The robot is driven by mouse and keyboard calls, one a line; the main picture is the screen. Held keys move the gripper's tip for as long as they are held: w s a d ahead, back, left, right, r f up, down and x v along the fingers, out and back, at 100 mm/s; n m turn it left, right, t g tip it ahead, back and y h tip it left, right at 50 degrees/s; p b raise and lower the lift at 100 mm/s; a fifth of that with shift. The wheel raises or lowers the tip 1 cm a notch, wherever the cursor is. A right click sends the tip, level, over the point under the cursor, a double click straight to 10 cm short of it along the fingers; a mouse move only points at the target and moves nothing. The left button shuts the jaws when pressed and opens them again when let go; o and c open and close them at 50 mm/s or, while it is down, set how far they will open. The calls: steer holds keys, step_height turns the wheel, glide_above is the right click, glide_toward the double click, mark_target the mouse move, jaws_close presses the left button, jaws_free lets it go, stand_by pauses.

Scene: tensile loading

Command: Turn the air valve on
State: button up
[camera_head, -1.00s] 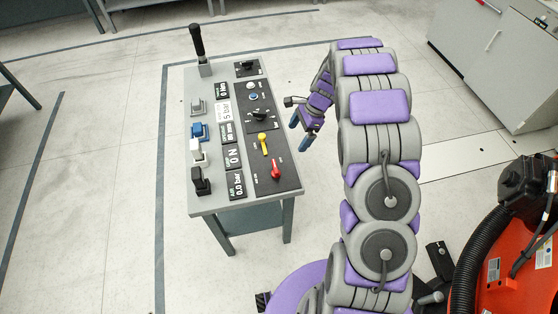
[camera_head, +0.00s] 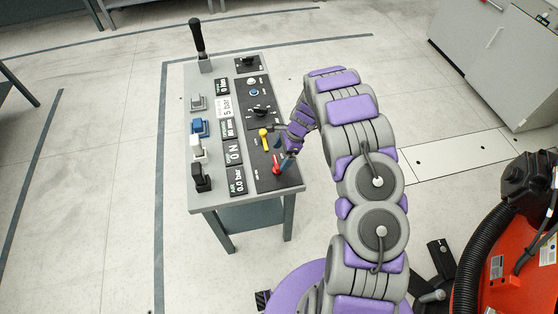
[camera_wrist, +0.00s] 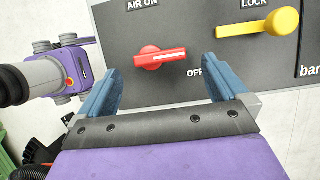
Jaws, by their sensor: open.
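The air valve is a red lever knob (camera_wrist: 160,57) on the dark panel (camera_wrist: 230,60), below the label "AIR ON" and left of "OFF". In the wrist view its handle points right, toward "OFF". In the head view the red knob (camera_head: 277,165) is near the front end of the control desk. My gripper (camera_wrist: 162,85) is open, with a blue finger on either side of the view. The knob lies ahead of the fingertips, between them in the picture; I see no contact. In the head view my gripper (camera_head: 285,155) is beside the knob, partly hiding the panel there.
A yellow lever (camera_wrist: 271,23) labelled "LOCK" sits right of the red knob, close to my right finger. The control desk (camera_head: 205,120) also carries several switches and a tall black lever (camera_head: 197,40). An orange machine (camera_head: 510,265) stands at the lower right.

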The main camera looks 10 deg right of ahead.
mark_target(276, 161)
steer(key=shift+a+f, duration=0.95)
steer(key=shift+f, duration=0.25)
steer(key=shift+a+f, duration=0.15)
steer(key=shift+f, duration=0.25)
steer(key=shift+d+f, duration=0.1)
steer(key=shift+d, duration=0.45)
steer(key=shift+c, duration=0.3)
steer(key=shift+a, duration=0.45)
steer(key=c, duration=0.4)
steer(key=shift+d, duration=0.1)
steer(key=c, duration=0.6)
